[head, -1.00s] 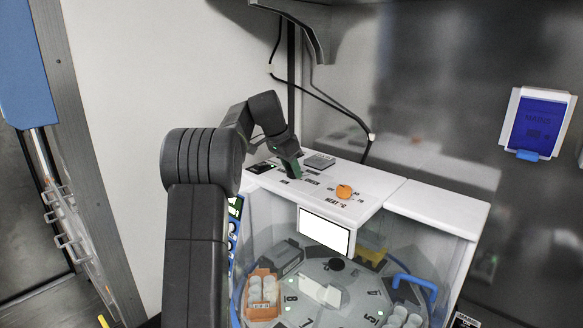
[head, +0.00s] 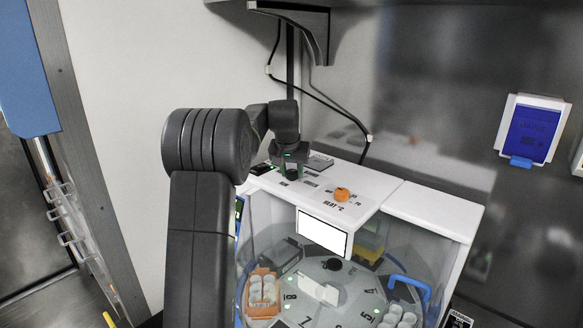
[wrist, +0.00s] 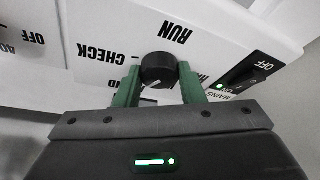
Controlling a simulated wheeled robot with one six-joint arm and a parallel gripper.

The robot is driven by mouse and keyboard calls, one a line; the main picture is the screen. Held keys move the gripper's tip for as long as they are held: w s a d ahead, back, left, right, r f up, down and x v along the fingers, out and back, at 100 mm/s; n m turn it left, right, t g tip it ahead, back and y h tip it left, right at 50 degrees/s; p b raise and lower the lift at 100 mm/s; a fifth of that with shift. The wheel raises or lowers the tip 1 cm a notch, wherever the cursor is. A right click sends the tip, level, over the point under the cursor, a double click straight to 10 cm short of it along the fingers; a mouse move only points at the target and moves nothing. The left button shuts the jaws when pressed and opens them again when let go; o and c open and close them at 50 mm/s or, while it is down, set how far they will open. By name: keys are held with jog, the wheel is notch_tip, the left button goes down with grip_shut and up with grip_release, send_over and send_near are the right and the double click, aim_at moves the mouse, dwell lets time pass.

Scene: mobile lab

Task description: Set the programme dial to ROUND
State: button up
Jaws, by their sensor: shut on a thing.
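The black programme dial (wrist: 158,68) stands on the machine's white top panel, between the two green fingers of my gripper (wrist: 158,84) in the wrist view. The gripper is shut on the dial from both sides. A small pale mark shows low on the dial, close to the gripper. The words RUN and CHECK are printed around the dial; I cannot read ROUND, and the panel behind the gripper is hidden. In the head view my gripper (head: 292,166) points down at the panel's back left, and the dial is barely visible.
An orange knob (head: 342,195) sits on the white panel (head: 374,184) to the right. A mains switch (wrist: 240,76) lies right of the dial in the wrist view. Below the panel is a clear-walled chamber with a numbered carousel (head: 352,290).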

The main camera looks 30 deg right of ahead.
jog(key=shift+r+n, duration=0.1)
jog(key=shift+n, duration=0.2)
jog(key=o, duration=1)
jog(key=b+v, duration=0.1)
jog(key=v, duration=1.2)
jog(key=shift+s+d+r+b, duration=0.15)
jog(key=shift+s+r+b, duration=0.1)
jog(key=shift+r+b, duration=0.15)
jog(key=shift+f, duration=0.1)
jog(key=p+x, duration=0.1)
jog(key=x, duration=0.6)
jog(key=p+x, duration=0.1)
jog(key=x, duration=0.5)
jog(key=shift+w+f, duration=0.25)
jog(key=shift+f, duration=0.15)
